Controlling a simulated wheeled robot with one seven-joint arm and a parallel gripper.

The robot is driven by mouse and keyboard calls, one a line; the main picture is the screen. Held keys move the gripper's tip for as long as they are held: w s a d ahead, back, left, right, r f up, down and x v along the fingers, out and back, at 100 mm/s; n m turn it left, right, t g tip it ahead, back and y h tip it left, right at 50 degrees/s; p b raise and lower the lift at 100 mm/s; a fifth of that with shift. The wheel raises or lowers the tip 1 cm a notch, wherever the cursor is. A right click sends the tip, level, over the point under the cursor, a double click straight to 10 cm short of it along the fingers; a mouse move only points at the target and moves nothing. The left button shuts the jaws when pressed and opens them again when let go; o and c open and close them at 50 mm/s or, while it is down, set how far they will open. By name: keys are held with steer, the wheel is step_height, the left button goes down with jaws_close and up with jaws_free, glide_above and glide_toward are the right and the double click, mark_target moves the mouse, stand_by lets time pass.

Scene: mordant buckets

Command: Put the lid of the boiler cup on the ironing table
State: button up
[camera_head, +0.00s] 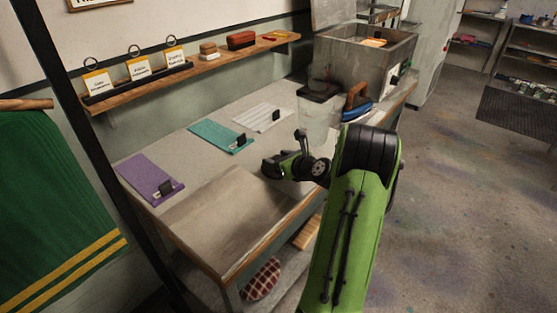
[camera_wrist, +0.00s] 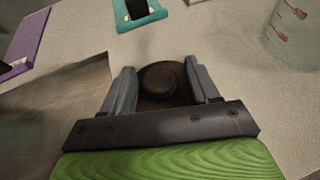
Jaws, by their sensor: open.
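In the wrist view, a dark round piece with a black knob (camera_wrist: 159,78), which looks like the lid, sits between the two grey fingers of my gripper (camera_wrist: 160,86). The fingers are apart, one on each side of it; I cannot tell whether they touch it. In the head view, my gripper (camera_head: 275,166) is low over the pale table (camera_head: 215,165), and the round piece cannot be made out there. A clear cup with red marks (camera_wrist: 292,38) stands ahead to the right; it also shows in the head view (camera_head: 318,120), with something dark at its top.
A bare brownish sheet (camera_head: 225,215) covers the near left end.

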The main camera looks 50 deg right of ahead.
steer(key=shift+r, duration=0.15)
steer(key=p+v, duration=0.2)
steer(key=v, duration=1)
steer(key=w+a+r+n+g+y, duration=0.2)
steer(key=a+n+g, duration=0.1)
steer(key=a+n, duration=0.7)
steer(key=w+a+r+n+g+y, duration=0.2)
steer(key=a+n, duration=0.6)
steer(key=a, duration=0.4)
steer(key=s+a+r+n+g+h, duration=0.1)
steer(key=s+a+n, duration=0.4)
steer(key=s+n, duration=0.3)
steer(key=s+a+r+n+g, duration=0.1)
steer(key=s+a+r+n, duration=0.1)
steer(key=s+a+n, duration=0.4)
steer(key=s+n, duration=0.2)
steer(key=n, duration=0.3)
steer(key=shift+s+n+g+h, duration=0.3)
steer(key=shift+s+g+h, duration=0.1)
